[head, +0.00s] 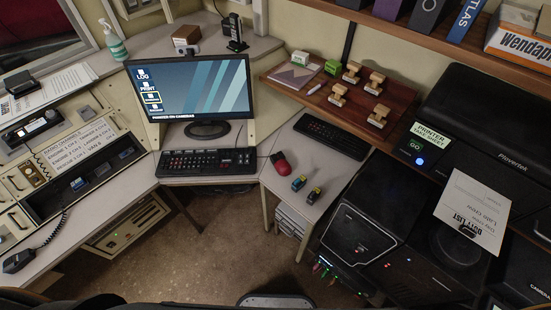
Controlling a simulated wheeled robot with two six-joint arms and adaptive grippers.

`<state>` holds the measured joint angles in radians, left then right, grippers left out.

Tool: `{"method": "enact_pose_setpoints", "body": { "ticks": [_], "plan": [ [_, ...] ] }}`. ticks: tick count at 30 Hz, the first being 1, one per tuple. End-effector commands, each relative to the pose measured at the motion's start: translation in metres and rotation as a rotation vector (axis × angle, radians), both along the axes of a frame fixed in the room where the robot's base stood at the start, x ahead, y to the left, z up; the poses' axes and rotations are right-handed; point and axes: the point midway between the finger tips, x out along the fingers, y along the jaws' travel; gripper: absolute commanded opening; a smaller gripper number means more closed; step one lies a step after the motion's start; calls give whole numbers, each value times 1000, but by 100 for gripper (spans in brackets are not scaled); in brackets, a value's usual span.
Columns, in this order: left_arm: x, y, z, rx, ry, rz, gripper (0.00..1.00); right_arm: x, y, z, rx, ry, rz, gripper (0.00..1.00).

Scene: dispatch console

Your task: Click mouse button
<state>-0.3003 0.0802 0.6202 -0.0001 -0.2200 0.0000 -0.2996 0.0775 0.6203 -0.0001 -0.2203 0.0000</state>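A red computer mouse (281,163) lies on the light desk (285,142), just right of a black keyboard (207,162). Its buttons are too small to make out. A monitor (190,88) stands behind the keyboard. It shows a blue screen with a column of labelled icons, among them LOG and PRINT, and one lower icon is outlined in yellow. Neither of my grippers shows in the head view.
Two toy-like cars (307,190) sit near the mouse, and a second keyboard (332,133) lies behind them. A black printer (480,120) and a black computer case (360,233) stand at right. A radio console (80,170) fills the left.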

Motion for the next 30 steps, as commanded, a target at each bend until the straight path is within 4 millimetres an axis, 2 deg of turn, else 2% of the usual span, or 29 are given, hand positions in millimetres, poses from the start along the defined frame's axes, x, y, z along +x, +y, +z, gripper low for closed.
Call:
{"method": "enact_pose_setpoints", "body": {
  "ticks": [8, 15, 17, 30],
  "plan": [
    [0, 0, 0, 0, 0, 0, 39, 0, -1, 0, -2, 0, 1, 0],
    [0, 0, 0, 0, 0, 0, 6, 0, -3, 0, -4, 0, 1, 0],
    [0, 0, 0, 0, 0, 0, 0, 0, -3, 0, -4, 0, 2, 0],
    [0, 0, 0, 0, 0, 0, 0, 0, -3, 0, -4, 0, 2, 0]
  ]
}}
